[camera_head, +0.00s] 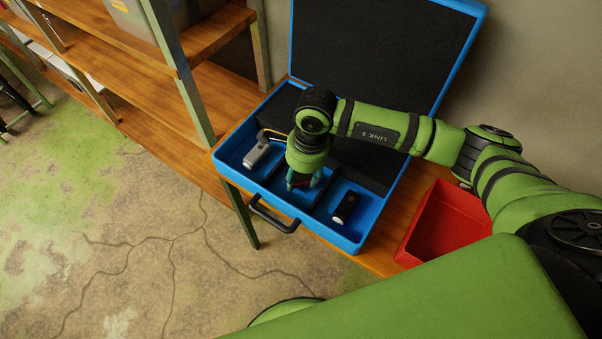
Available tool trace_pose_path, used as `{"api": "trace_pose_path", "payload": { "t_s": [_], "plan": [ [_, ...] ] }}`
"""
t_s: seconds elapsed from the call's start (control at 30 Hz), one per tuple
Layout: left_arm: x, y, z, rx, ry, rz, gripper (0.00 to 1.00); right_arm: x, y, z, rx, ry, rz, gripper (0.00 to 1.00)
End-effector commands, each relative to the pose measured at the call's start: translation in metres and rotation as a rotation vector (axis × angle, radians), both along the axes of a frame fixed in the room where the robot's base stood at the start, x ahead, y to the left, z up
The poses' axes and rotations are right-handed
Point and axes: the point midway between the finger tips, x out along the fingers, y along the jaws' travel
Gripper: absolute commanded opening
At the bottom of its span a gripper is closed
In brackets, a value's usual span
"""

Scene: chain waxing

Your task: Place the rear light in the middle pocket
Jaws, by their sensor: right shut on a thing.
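The blue case (226,172) lies open on the wooden bench with its lid up. Its front has pockets side by side. My right gripper (303,184) points down over the middle pocket, its fingers low between the dividers. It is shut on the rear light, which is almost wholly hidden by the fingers. I cannot tell whether the light touches the pocket floor. A grey light (257,154) lies in the left pocket. A black light with a pale lens (346,207) lies in the right pocket. My left gripper is not in view.
A red bin (447,222) stands on the bench to the right of the case. The case's black handle (272,216) juts out over the front edge. A wooden shelf unit (150,78) with a grey container stands at the left. The cracked floor at the left is clear.

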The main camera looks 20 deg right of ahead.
Motion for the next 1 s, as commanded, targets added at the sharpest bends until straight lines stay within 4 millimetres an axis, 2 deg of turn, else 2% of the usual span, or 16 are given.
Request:
{"api": "trace_pose_path", "payload": {
  "t_s": [0.13, 0.5, 0.53, 0.57, 0.6, 1.0],
  "plan": [
    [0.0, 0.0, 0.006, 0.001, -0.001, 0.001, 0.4, 0.0, 0.0, -0.011, 0.0, 0.0, 0.0, 0.15],
    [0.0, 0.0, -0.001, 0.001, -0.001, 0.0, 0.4, 0.0, 0.0, -0.017, 0.001, -0.002, 0.001, 0.15],
    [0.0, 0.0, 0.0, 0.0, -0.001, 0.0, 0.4, 0.0, 0.0, -0.016, 0.001, -0.002, 0.0, 0.55],
    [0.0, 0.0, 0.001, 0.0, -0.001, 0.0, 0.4, 0.0, 0.0, -0.015, 0.001, -0.002, 0.0, 0.67],
    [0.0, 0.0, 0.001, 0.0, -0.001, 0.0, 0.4, 0.0, 0.0, -0.015, 0.001, -0.001, 0.0, 0.71],
    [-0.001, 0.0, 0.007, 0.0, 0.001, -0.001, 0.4, 0.0, 0.0, -0.01, 0.001, -0.002, 0.0, 0.71]
  ]
}}
